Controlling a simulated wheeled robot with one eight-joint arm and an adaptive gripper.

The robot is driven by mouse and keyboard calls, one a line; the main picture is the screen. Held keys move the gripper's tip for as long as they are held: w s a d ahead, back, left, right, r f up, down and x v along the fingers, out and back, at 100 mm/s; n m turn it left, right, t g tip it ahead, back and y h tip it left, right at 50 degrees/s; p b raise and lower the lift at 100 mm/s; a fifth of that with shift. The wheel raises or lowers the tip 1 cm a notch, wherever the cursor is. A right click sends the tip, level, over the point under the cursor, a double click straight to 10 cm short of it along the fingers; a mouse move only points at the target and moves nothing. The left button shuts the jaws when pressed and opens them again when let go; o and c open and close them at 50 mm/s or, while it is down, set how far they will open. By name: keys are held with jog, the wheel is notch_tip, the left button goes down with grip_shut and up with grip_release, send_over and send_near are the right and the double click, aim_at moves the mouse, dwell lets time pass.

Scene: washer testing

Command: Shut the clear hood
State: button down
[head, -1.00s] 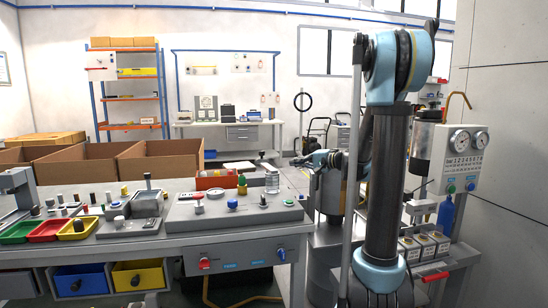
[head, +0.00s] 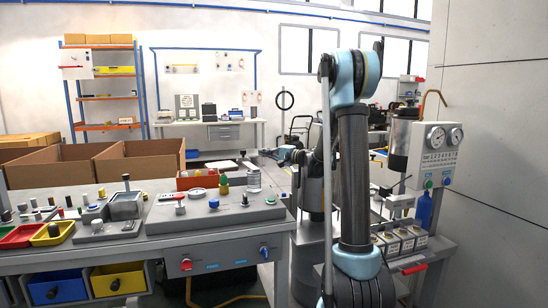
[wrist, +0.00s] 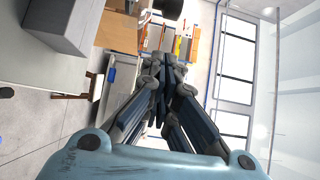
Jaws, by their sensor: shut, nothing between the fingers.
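I cannot pick out the clear hood for certain in either view. A pale, see-through-looking surface (wrist: 297,100) fills the right side of the wrist view; I cannot tell whether it is the hood or a wall. My gripper (wrist: 161,78) is shut and empty in the wrist view, its dark fingers together. In the head view my arm stands upright right of centre and hides part of what is behind it; I cannot make out the fingers there.
A workbench (head: 250,219) with a control panel, small parts and coloured trays fills the left. Cardboard boxes (head: 138,162) stand behind it. A test stand with gauges (head: 437,137) and a blue bottle (head: 424,209) is at right, close beside my arm. Open floor shows behind.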

aim_at(248, 160)
jog(key=shift+a, duration=2.5)
